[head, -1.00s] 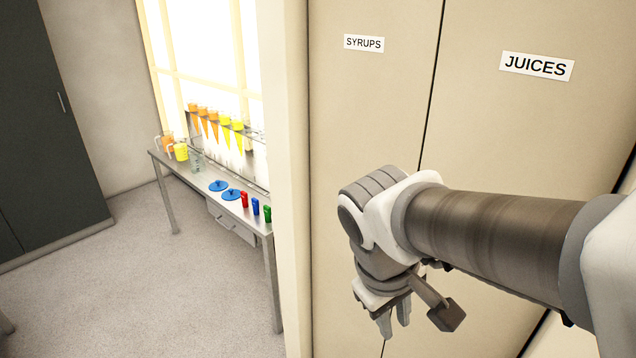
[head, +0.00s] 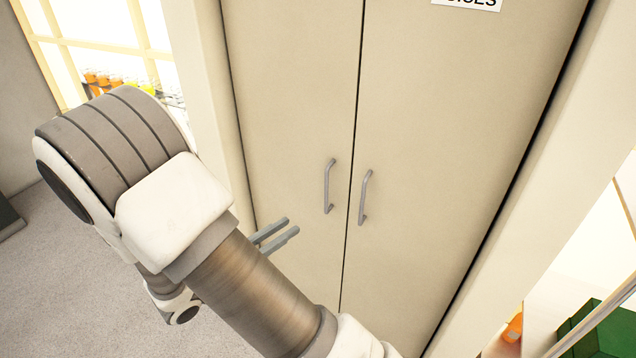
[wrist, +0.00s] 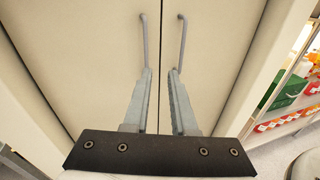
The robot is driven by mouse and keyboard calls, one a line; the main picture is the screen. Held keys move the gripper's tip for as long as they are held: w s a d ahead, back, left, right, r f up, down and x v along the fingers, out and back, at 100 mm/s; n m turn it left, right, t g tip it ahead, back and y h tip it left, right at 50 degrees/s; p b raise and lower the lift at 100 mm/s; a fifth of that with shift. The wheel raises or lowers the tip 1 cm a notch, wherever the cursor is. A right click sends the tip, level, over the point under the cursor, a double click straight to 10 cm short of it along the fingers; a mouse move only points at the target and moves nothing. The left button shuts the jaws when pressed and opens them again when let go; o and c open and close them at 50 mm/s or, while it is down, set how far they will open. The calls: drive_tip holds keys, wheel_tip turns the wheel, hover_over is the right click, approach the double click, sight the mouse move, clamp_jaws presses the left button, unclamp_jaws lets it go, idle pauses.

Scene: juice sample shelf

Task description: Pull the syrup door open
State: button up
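The syrup door (head: 285,100) is the left of two tall cream cabinet doors and is closed. Its grey bar handle (head: 328,187) is upright near the middle seam; it also shows in the wrist view (wrist: 144,38). My gripper (head: 291,226) is open and empty, below and left of that handle in the head view. In the wrist view, my two fingers (wrist: 160,70) point at the doors, and their tips line up with the lower ends of the two handles. I cannot tell whether they touch.
The juices door (head: 440,130), right of the seam, is closed, with its own handle (head: 364,197) close beside the syrup handle. Green boxes (head: 600,330) show at the lower right. Open floor (head: 70,270) lies to the left.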

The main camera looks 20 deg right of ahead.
drive_tip(key=w+a+f+n+t, duration=0.1)
drive_tip(key=n, duration=0.1)
drive_tip(key=p, duration=0.2)
approach(326, 189)
drive_tip(key=shift+t, duration=0.3)
drive_tip(key=x, duration=1)
drive_tip(key=shift+d+f, duration=0.15)
drive_tip(key=shift+f, duration=0.25)
clamp_jaws()
idle(0.3)
